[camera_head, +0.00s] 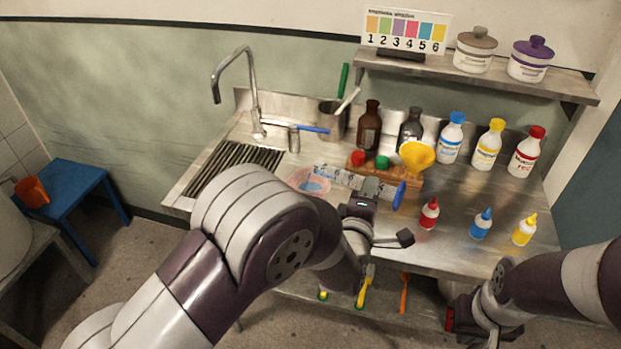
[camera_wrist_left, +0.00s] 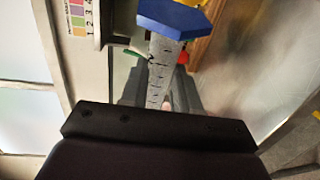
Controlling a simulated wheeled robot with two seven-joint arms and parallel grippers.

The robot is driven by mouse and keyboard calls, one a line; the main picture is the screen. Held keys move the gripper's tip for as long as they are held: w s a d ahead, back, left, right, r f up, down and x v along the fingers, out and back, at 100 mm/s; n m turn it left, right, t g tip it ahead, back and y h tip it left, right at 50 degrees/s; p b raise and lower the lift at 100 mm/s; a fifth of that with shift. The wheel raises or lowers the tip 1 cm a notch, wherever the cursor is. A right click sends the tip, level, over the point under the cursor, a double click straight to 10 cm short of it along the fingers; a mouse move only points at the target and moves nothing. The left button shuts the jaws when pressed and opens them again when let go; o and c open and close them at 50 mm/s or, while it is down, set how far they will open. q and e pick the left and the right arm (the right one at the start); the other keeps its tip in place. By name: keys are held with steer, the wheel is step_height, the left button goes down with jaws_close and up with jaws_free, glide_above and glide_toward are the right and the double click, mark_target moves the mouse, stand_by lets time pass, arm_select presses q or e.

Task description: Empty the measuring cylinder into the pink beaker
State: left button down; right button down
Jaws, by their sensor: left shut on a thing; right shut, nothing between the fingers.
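My left gripper (camera_head: 372,190) is shut on the measuring cylinder and holds it over the worktop. The cylinder's blue foot (camera_head: 399,195) shows to the right of the fingers. In the left wrist view the clear cylinder (camera_wrist_left: 162,70) with dark graduation marks runs from the jaws to its blue hexagonal foot (camera_wrist_left: 174,18). Its mouth is hidden, and I cannot tell whether liquid is in it. The pink beaker (camera_head: 297,177) stands left of the gripper, partly hidden by my left arm, with something bluish in it. My right gripper (camera_head: 468,318) is shut and empty, low at the worktop's front right.
A wooden rack with a yellow funnel (camera_head: 417,156) is just behind the left gripper. Brown and grey bottles (camera_head: 369,128) stand behind it. Small red (camera_head: 429,214), blue (camera_head: 480,224) and yellow (camera_head: 524,230) dropper bottles stand on the right. The sink drainer (camera_head: 235,165) is at left.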

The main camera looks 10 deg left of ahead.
arm_select(q)
steer(key=shift+r, duration=0.15)
